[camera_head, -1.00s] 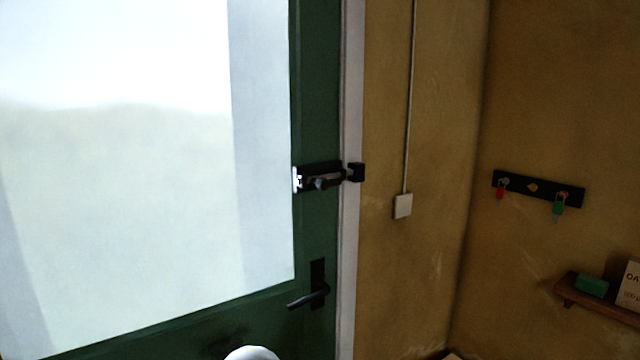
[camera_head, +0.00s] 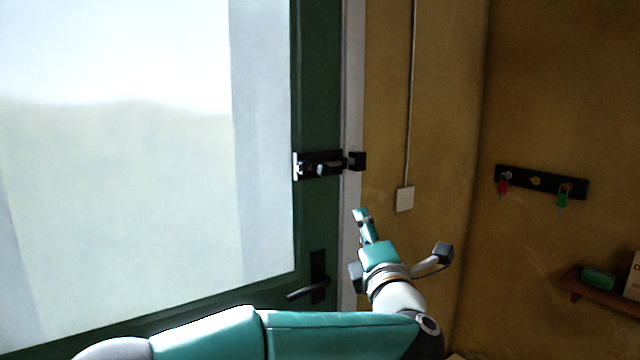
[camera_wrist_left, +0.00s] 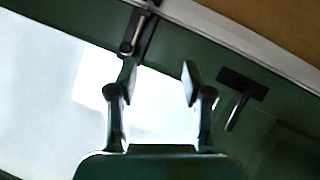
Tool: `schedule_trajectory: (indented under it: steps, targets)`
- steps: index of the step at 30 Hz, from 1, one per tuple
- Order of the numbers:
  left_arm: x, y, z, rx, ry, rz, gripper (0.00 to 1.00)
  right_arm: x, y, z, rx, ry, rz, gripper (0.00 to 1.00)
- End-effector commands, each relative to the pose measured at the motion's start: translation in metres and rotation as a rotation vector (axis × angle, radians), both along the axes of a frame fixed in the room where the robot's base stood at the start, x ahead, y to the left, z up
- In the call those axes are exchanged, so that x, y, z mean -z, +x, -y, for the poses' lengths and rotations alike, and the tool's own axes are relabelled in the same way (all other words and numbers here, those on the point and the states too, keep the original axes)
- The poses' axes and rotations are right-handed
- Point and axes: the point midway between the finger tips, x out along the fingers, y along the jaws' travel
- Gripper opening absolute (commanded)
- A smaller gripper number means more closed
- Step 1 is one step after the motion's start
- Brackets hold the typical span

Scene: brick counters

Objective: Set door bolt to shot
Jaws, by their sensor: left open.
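The door bolt (camera_head: 318,165) is a dark plate with a metal bar and knob, fixed on the green door (camera_head: 318,90) near its right edge. Its black keeper (camera_head: 357,161) sits on the pale frame to the right. In the head view I cannot tell clearly whether the bar's tip enters the keeper. My left gripper (camera_head: 362,222) is below and right of the bolt, apart from it. In the left wrist view the open, empty fingers (camera_wrist_left: 160,80) point toward the door, with the bolt (camera_wrist_left: 134,38) beyond the left fingertip. My right gripper is not in view.
A black door handle (camera_head: 310,289) is below the bolt and left of my left gripper. A white switch box (camera_head: 404,199) is on the yellow wall. A key rack (camera_head: 540,182) and a small shelf (camera_head: 612,309) are farther right.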

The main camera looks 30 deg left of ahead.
Motion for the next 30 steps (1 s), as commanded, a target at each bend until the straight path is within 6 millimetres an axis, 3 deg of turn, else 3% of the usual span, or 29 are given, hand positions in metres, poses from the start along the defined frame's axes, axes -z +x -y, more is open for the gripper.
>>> schedule_trajectory:
  steps: [1, 3, 8, 30]
  targets:
    - [-0.019, -0.014, -0.007, -0.032, -0.065, 0.071, 0.5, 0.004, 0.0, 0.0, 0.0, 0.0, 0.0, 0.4]
    - [-0.035, -0.028, -0.016, -0.065, -0.128, 0.134, 0.5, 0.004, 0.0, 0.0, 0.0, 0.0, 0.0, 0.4]
    - [-0.047, -0.033, -0.028, -0.093, -0.176, 0.178, 0.5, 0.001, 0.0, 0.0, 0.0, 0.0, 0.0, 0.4]
    - [-0.077, 0.057, -0.129, -0.092, -0.169, 0.172, 0.5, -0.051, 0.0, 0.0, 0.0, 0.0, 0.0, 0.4]
